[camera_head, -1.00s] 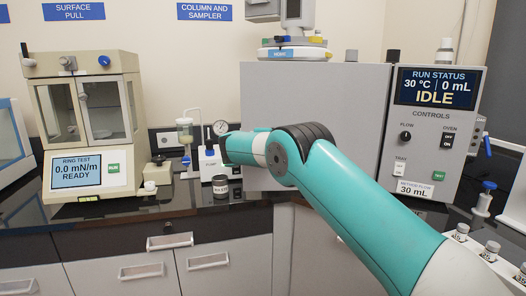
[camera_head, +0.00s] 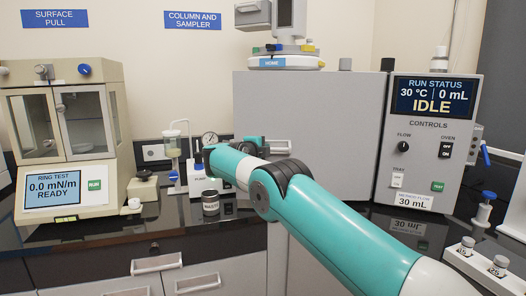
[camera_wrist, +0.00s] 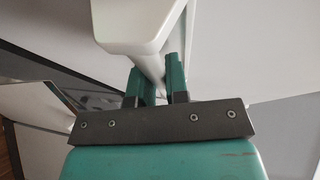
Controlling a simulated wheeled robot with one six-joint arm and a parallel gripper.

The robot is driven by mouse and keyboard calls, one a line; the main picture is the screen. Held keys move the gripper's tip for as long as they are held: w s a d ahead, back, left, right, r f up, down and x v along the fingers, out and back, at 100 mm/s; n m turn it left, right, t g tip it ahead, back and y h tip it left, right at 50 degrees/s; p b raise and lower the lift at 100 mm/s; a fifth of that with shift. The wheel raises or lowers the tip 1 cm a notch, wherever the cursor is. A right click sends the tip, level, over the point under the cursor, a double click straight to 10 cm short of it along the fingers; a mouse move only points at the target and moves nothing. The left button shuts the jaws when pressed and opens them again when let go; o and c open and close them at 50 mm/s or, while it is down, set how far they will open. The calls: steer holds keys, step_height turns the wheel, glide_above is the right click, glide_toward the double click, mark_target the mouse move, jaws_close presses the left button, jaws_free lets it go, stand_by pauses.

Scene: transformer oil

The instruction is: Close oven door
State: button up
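The oven (camera_head: 310,120) is a large grey box on the bench, its broad grey front seen behind my arm. Its control panel (camera_head: 432,140) is at its right and reads IDLE. A pale handle (camera_head: 277,146) shows beside my gripper (camera_head: 250,143), which is partly hidden behind my teal arm in the head view. In the wrist view, the two teal fingers of my gripper (camera_wrist: 160,80) stand close together on both sides of the white handle bar (camera_wrist: 150,66), which appears to fill the gap. A pale panel lies to the right. How far the door stands open is hard to tell.
A small waste jar (camera_head: 211,203) and a glass sampler (camera_head: 173,148) stand on the black bench near my arm. The ring test cabinet (camera_head: 65,145) is at the left. Capped vials (camera_head: 467,246) stand at the lower right.

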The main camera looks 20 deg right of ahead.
steer(key=o, duration=0.4)
steer(key=shift+s+d, duration=0.15)
steer(key=shift+d, duration=0.3)
steer(key=shift+o, duration=0.2)
steer(key=shift+a, duration=0.3)
steer(key=b+v, duration=0.6)
steer(key=v, duration=1.1)
steer(key=shift+b, duration=0.35)
steer(key=shift+s+a, duration=0.1)
steer(key=shift+a, duration=0.05)
